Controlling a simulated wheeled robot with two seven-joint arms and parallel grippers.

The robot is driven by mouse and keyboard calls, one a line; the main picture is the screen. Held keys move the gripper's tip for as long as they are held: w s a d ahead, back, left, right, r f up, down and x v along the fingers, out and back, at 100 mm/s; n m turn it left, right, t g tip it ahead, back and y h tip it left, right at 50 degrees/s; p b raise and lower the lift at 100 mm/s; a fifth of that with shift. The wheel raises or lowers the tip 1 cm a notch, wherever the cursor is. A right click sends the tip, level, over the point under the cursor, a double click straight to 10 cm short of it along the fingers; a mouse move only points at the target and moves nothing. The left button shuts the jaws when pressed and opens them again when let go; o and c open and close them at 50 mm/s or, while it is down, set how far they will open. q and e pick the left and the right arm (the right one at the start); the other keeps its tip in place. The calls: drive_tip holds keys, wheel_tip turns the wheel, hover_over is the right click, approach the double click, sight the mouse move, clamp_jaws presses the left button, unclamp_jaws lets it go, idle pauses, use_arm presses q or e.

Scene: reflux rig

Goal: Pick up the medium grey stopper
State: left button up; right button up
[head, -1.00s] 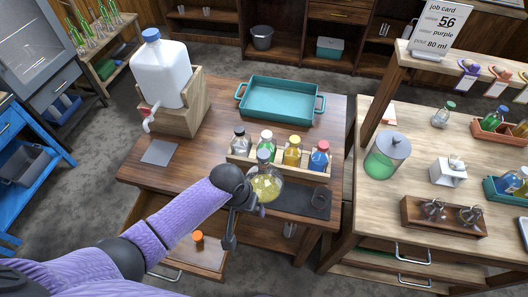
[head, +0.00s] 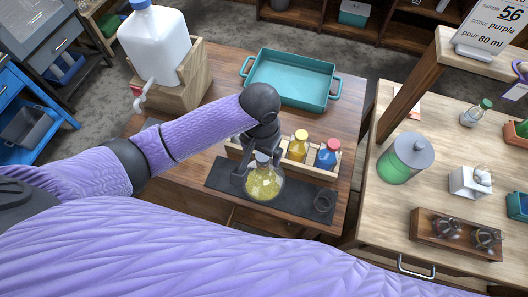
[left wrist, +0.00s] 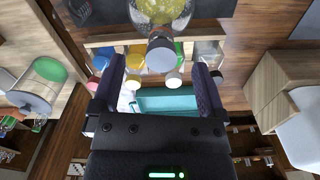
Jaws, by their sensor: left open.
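A round flask (head: 263,185) of yellow liquid stands on the dark mat (head: 222,183). A grey stopper (head: 263,158) sits upright in its neck. The left wrist view shows the stopper's round grey top (left wrist: 160,54) at close range, with the flask (left wrist: 160,10) beyond it. My left gripper (head: 256,160) is at the flask's neck, partly hiding it in the head view. In the wrist view the left gripper (left wrist: 158,64) is open, one finger on each side of the stopper, with visible gaps. My right gripper is not in view.
Behind the flask a wooden rack holds a yellow bottle (head: 298,146) and a blue bottle (head: 327,154); my arm hides its left part. A teal tray (head: 290,98) lies behind. A dark ring (head: 324,202) lies right of the flask. A white jug (head: 155,42) stands back left.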

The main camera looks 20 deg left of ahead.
sight(263, 158)
use_arm(q)
drive_tip(key=f, duration=0.2)
drive_tip(key=w+f+b, duration=0.1)
drive_tip(key=f, duration=0.2)
drive_tip(key=shift+w+f, duration=0.1)
drive_tip(key=shift+f, duration=0.1)
clamp_jaws()
wheel_tip(263, 158, up, 9)
drive_tip(key=shift+r+p, duration=0.1)
drive_tip(key=shift+p, duration=1.05)
drive_tip(key=shift+r, duration=0.45)
